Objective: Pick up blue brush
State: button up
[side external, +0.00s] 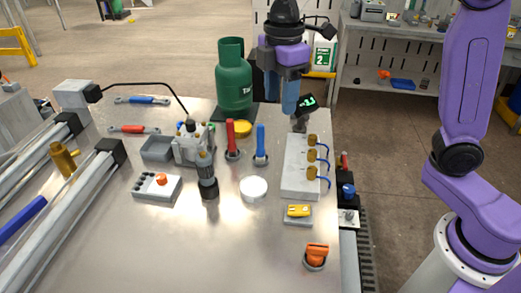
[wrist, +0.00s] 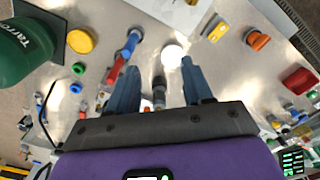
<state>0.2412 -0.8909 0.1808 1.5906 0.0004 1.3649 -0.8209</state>
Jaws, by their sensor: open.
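The blue brush (side external: 261,140) stands upright on the metal table, its blue handle up and its lower end in a small dark base. In the wrist view the blue brush (wrist: 130,44) lies just left of the left finger, outside the gap between the fingers. My gripper (side external: 281,112) is open and empty, pointing down above the table, higher than the brush and to its right. Its two blue-grey fingers also show in the wrist view (wrist: 160,65), spread apart.
A red-handled tool (side external: 231,138) stands close to the brush's left. A green gas cylinder (side external: 233,80) stands behind. A white round piece (side external: 253,188) lies in front. A white block with brass fittings (side external: 298,175) is to the right. Open table lies at the front.

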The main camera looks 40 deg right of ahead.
jog(key=r+n, duration=0.1)
jog(key=r, duration=0.1)
send_over(260, 126)
notch_tip(260, 126, down, 12)
jog(key=shift+f, duration=0.15)
jog(key=shift+w+d+f, duration=0.1)
jog(key=shift+d+f, duration=0.05)
jog(key=shift+f, duration=2.5)
jog(key=shift+c, duration=0.4)
grip_shut()
